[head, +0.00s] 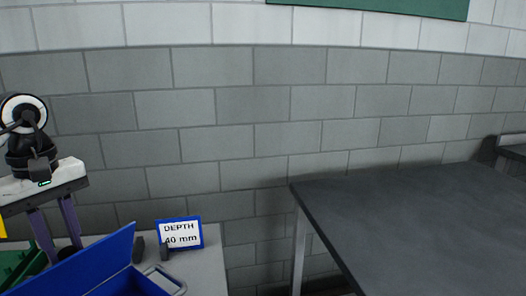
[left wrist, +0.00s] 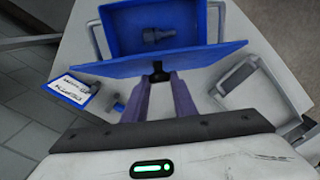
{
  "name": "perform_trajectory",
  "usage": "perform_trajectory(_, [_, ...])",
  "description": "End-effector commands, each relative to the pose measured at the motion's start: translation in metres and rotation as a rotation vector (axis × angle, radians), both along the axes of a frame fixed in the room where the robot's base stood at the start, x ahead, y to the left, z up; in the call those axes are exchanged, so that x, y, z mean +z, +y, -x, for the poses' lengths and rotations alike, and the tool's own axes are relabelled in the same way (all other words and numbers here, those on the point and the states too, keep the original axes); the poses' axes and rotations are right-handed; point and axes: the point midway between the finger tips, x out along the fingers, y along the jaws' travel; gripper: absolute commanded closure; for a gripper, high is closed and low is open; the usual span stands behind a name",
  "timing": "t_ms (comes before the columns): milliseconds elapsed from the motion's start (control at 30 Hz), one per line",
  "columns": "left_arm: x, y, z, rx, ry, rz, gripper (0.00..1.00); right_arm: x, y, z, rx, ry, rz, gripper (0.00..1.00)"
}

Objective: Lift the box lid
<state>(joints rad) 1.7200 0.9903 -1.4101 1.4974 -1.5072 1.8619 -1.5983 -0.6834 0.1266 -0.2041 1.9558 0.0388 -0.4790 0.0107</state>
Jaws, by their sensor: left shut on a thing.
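The blue box (head: 143,286) stands at the lower left of the head view, cut by the frame edge. Its blue lid (head: 98,263) is tilted up, with the box open behind it. In the left wrist view the lid (left wrist: 200,58) shows nearly edge-on, and the open box (left wrist: 196,30) holds a dark grey part (left wrist: 158,35). My right gripper is not in view.
A blue-framed card (head: 180,234) reading "DEPTH 40 mm" stands beside the box on the light table (head: 211,270). A green container (head: 14,262) is at the far left. A grey frame-like piece (left wrist: 247,92) lies right of the fingers. A dark table (head: 430,225) stands right, clear.

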Motion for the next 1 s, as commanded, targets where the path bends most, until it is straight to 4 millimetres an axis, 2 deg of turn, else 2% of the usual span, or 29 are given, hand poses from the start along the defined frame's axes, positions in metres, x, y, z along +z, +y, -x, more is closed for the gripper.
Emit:
perform_trajectory(133, [0.004, 0.007, -0.005, 0.002, -0.004, 0.003, 0.86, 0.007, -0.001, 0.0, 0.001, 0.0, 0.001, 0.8])
perform_trajectory(1000, [0.0, 0.06, -0.037, 0.003, 0.001, -0.001, 0.86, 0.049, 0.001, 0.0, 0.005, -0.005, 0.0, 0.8])
